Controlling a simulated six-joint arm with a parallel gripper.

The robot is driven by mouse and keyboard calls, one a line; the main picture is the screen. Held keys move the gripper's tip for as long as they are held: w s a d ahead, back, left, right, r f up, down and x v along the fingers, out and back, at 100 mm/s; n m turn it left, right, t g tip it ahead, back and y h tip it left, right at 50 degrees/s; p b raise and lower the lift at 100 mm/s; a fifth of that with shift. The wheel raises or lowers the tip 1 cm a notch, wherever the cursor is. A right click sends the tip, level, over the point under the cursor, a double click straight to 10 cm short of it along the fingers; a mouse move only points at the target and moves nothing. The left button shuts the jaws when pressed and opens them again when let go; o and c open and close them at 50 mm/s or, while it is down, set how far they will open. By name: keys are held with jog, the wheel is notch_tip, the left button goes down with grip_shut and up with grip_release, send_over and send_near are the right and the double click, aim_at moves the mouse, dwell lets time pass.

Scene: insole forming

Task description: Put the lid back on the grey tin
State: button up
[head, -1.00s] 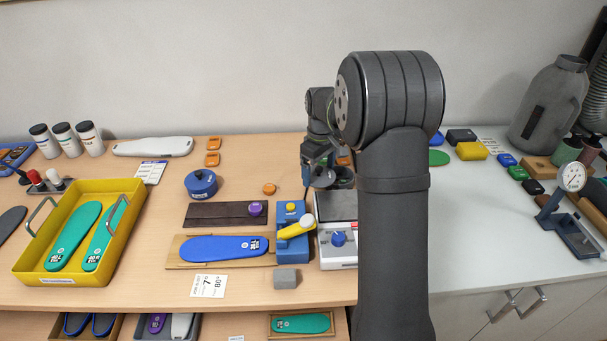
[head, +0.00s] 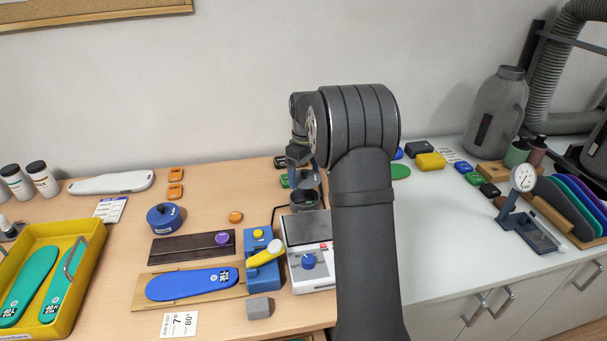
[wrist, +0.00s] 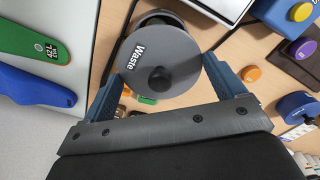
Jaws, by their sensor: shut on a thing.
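The grey lid (wrist: 176,48), a round disc marked "Waste" with a dark knob, is held at its rim between the two blue fingers of my gripper (wrist: 163,68) in the wrist view. In the head view the lid (head: 307,180) hangs below my gripper (head: 301,160), roughly level. The grey tin (head: 305,201) stands beneath it, open at the top, with a small gap showing between lid and tin. In the wrist view the tin's rim (wrist: 154,18) shows past the lid's far edge; the lid hides most of the tin.
A blue round container (head: 164,217) and an orange piece (head: 236,217) lie to the left. Small green and orange blocks sit near the tin. My arm hides the table right of it.

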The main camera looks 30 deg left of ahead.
jog(key=shift+f, duration=2.85)
jog(key=shift+f, duration=0.2)
jog(key=o, duration=0.7)
jog(key=shift+o, duration=0.2)
jog(key=shift+r, duration=0.1)
jog(key=shift+r, duration=2.45)
grip_shut()
